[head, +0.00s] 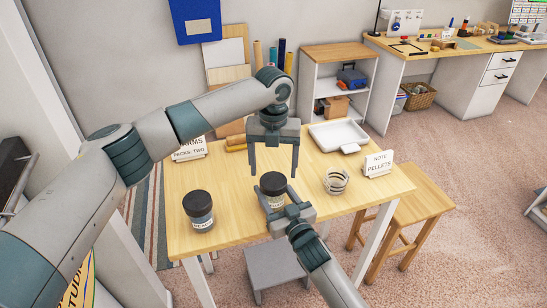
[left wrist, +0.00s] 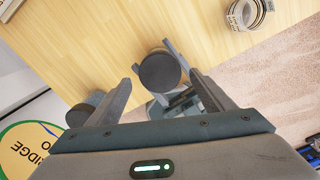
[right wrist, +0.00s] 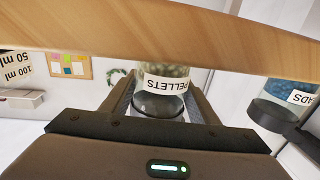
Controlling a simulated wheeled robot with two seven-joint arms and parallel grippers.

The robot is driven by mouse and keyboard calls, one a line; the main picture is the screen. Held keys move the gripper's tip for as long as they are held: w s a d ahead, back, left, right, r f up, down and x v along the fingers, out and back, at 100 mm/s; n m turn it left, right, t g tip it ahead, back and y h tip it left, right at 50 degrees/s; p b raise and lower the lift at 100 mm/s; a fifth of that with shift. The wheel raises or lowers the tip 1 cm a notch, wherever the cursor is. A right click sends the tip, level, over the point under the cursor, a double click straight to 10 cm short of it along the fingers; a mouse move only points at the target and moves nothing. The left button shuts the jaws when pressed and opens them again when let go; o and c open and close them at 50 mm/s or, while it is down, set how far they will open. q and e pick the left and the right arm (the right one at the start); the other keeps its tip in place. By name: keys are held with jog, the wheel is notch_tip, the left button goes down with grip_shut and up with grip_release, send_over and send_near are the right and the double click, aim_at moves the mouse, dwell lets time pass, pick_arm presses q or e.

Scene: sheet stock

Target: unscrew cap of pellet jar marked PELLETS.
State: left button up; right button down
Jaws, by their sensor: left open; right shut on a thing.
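The pellet jar (head: 273,192) stands on the wooden table (head: 240,165) near its front edge, with a black cap (head: 272,182). In the right wrist view its white label (right wrist: 165,83) reads PELLETS, and pale green pellets show inside. My right gripper (head: 280,208) is shut on the pellet jar's body from the front. My left gripper (head: 274,172) is open, pointing down above the black cap, apart from it. In the left wrist view the cap (left wrist: 160,71) lies ahead between the open fingers.
A second black-capped jar (head: 199,210) with blue contents stands left on the table. A clear ringed container (head: 336,181), a note card (head: 378,163), another card (head: 190,150) and a white tray (head: 339,135) are also there. A stool (head: 410,200) stands at the right.

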aim_at(273, 180)
pick_arm(q)
jog(key=shift+f, duration=1.6)
jog(key=shift+c, duration=0.6)
jog(key=c, duration=1)
